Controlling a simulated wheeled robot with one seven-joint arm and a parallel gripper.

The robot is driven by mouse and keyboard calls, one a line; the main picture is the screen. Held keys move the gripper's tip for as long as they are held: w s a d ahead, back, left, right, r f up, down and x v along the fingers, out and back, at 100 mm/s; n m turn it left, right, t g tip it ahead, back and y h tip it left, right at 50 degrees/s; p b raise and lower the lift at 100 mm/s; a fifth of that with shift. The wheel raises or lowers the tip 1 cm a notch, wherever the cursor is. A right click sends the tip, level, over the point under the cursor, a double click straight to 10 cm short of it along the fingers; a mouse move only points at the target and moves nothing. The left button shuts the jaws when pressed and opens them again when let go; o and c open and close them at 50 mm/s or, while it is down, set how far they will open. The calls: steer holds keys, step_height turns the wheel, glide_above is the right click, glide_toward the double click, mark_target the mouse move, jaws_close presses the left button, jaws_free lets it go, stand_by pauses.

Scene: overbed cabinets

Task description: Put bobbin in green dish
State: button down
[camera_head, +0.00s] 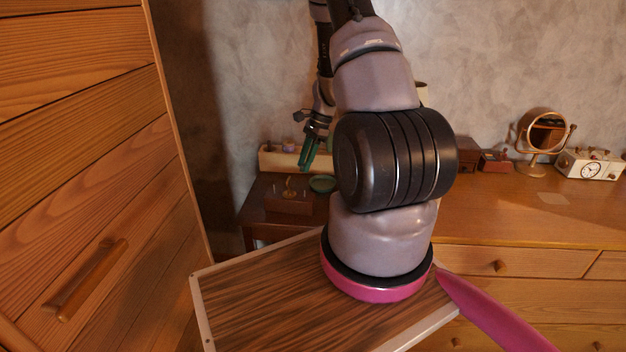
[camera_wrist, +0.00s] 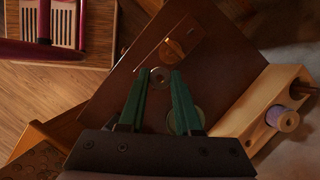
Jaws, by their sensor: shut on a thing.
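My gripper (camera_wrist: 161,75) has green fingers and is shut on a small round bobbin (camera_wrist: 160,78), its end with a centre hole showing between the fingertips in the wrist view. In the head view my gripper (camera_head: 308,156) hangs above the dark side table, and the bobbin cannot be made out there. The green dish (camera_head: 322,184) stands on that table, just right of and below the fingertips in the picture. In the wrist view the dish (camera_wrist: 199,116) is mostly hidden behind the right finger.
A pale wooden holder (camera_head: 267,160) with a lilac spool (camera_wrist: 288,121) stands along the wall behind the dish. A brown box with a brass piece (camera_head: 289,188) sits in front. A tall wooden cabinet (camera_head: 100,190) rises at left.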

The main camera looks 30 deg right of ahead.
steer(key=w+d+f+m+t+h, duration=0.1)
steer(key=w+d+f+m+t, duration=0.15)
steer(key=w+d+m, duration=0.35)
steer(key=m+t+h, duration=0.2)
steer(key=m+h, duration=0.1)
steer(key=m, duration=0.7)
glide_above(321, 184)
steer(key=s, duration=0.2)
step_height(321, 184, down, 8)
steer(key=shift+w+d+r, duration=0.1)
steer(key=shift+w+r, duration=0.05)
steer(key=shift+r, duration=0.1)
steer(key=shift+f, duration=2.3)
steer(key=shift+f, duration=0.1)
steer(key=c, duration=0.6)
jaws_free()
